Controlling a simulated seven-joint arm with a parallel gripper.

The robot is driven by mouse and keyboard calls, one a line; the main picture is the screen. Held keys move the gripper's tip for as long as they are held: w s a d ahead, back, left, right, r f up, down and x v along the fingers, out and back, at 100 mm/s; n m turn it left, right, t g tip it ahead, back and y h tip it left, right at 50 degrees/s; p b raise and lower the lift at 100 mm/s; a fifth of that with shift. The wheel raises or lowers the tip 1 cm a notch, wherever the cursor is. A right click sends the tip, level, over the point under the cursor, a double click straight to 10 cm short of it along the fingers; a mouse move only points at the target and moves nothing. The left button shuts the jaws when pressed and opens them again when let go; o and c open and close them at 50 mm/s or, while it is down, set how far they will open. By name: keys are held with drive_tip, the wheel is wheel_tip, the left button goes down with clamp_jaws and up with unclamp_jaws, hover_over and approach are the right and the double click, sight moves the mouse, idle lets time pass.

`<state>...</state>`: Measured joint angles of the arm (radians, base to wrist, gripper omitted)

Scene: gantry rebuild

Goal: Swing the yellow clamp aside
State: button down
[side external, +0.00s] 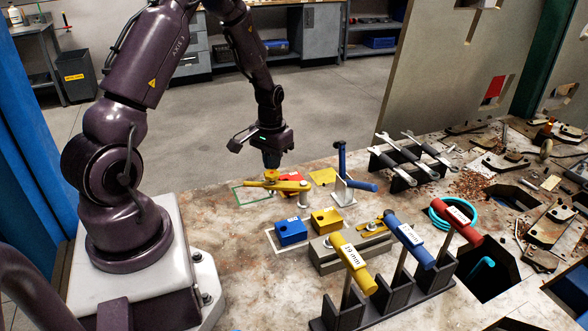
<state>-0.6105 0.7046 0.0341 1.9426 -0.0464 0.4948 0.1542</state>
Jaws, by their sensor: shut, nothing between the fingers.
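A yellow clamp (282,186) lies as a flat bar on a pale post, with a round knob near its left part. My gripper (271,164) points down just above that knob, with its fingers shut and empty. I cannot tell whether the fingertips touch the knob. Another yellow clamp-like piece (372,229) lies on a grey metal block further to the right and nearer the camera. A red piece (291,177) sits partly behind the first clamp bar.
Blue block (291,232) and yellow block (326,220) sit in front of the clamp. A blue-handled toggle (345,180) stands close on its right. Upright hammers (352,262) in a dark rack and a wrench rack (403,165) fill the right. An opening (486,284) cuts the bench.

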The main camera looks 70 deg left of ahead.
sight(267, 171)
drive_tip(key=shift+d, duration=0.1)
drive_tip(key=shift+s+d, duration=0.45)
drive_tip(key=shift+s, duration=0.05)
drive_tip(key=shift+s+d, duration=0.45)
drive_tip(key=shift+d, duration=0.1)
drive_tip(key=shift+s+d, duration=0.1)
drive_tip(key=shift+d, duration=0.1)
idle(0.3)
drive_tip(key=shift+a, duration=0.15)
drive_tip(key=shift+w+a, duration=0.15)
drive_tip(key=shift+w, duration=0.05)
drive_tip(key=shift+r, duration=4.5)
